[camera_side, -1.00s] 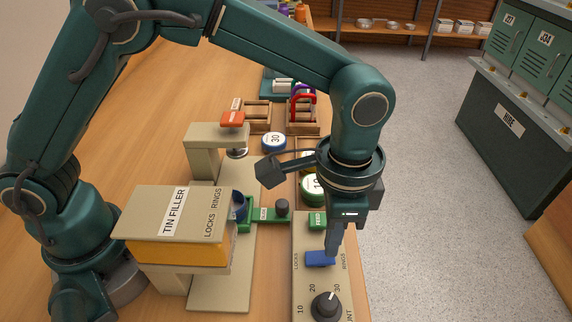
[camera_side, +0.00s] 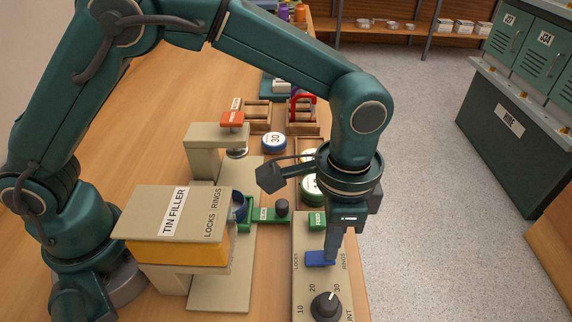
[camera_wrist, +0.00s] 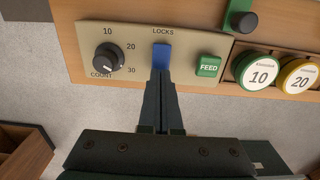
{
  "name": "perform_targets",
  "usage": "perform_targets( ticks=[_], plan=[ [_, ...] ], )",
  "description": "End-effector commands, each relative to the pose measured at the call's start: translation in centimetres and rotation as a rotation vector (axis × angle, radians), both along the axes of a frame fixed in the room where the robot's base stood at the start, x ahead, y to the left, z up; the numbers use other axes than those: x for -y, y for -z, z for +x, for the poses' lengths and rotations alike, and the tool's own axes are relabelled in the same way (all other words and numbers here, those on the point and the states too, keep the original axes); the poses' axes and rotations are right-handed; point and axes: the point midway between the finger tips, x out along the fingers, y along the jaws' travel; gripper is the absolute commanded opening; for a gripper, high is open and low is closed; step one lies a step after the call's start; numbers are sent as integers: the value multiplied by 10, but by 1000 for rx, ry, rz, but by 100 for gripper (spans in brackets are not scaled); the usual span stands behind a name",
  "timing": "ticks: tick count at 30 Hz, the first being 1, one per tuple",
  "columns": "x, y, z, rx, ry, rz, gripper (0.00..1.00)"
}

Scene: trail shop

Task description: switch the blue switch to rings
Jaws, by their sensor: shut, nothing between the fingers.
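The blue switch (camera_side: 319,258) sits on the beige control panel (camera_side: 304,280) between the labels LOCKS on the left and RINGS on the right. In the wrist view the blue switch (camera_wrist: 162,56) lies just below the word LOCKS, and my fingers hide the RINGS end. My gripper (camera_side: 331,258) is shut and empty, pointing down with its tips at the RINGS side of the switch. In the wrist view my gripper (camera_wrist: 160,78) meets the switch's near end. I cannot tell for sure which way the switch is set.
A black COUNT dial (camera_wrist: 108,57) and a green FEED button (camera_wrist: 208,66) flank the switch. The tin filler (camera_side: 172,213) stands to the left. Round tins marked 10 (camera_wrist: 260,72) and 20 (camera_wrist: 299,78) sit beside the panel. The bench edge is close on the right.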

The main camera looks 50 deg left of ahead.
Motion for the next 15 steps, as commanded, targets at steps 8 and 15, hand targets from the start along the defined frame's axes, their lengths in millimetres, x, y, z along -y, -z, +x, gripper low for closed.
perform_targets(
  ticks=[8,15],
  plan=[
    [0,4,0,0,0,0,0],
    [0,8,0,-1,0,1,0]
  ],
)
